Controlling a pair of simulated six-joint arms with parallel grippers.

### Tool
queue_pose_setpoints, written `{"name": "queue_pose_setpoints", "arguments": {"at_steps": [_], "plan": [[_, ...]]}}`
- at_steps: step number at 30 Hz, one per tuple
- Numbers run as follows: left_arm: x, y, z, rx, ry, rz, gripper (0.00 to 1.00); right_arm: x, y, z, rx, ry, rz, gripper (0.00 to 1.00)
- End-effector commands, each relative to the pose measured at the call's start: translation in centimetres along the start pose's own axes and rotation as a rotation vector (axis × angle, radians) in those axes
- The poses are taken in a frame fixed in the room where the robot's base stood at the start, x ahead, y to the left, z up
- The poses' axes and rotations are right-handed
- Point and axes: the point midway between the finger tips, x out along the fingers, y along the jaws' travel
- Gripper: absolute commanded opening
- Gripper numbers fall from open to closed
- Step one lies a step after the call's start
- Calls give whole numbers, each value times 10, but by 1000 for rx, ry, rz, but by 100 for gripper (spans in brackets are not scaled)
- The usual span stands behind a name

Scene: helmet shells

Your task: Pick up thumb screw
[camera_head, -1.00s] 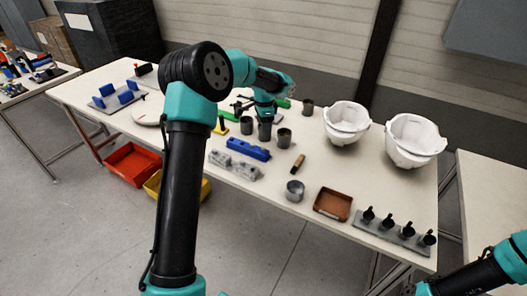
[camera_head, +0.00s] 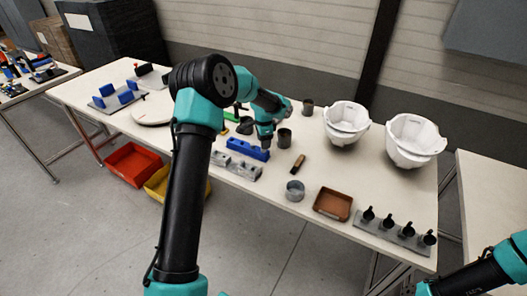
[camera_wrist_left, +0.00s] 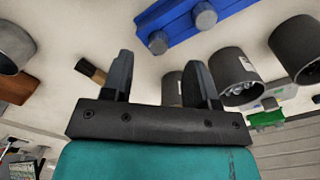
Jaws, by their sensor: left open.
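My left gripper (camera_head: 266,140) is above the table, close to the right end of a long blue block (camera_head: 243,148). In the left wrist view my left gripper (camera_wrist_left: 160,75) is open, with nothing between its fingers. The blue block (camera_wrist_left: 185,28) lies beyond the fingertips there. It carries grey round knobs (camera_wrist_left: 158,42), which look like thumb screw heads; a second knob (camera_wrist_left: 205,15) sits further right. The fingers are apart from them. In the head view the knobs are too small to make out. My right gripper is out of view.
Dark cups (camera_head: 284,137) stand near the left gripper. A grey cylinder (camera_head: 295,190), a brown tray (camera_head: 333,204) and a plate with several black-knobbed pieces (camera_head: 397,231) lie to the right. White helmet shells (camera_head: 415,140) stand at the back right. Grey parts (camera_head: 237,166) lie before the blue block.

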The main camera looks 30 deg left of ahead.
Motion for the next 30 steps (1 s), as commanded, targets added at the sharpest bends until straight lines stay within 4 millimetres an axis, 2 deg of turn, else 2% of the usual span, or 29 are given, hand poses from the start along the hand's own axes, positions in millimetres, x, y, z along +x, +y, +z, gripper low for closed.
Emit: {"name": "queue_pose_setpoints", "arguments": {"at_steps": [3,7,23,30], "plan": [[18,2,2,1,-2,3,54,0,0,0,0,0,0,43],[31,2,2,1,1,1,54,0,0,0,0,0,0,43],[34,2,1,1,2,0,54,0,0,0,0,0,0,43],[34,2,1,1,2,0,32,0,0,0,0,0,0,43]]}}
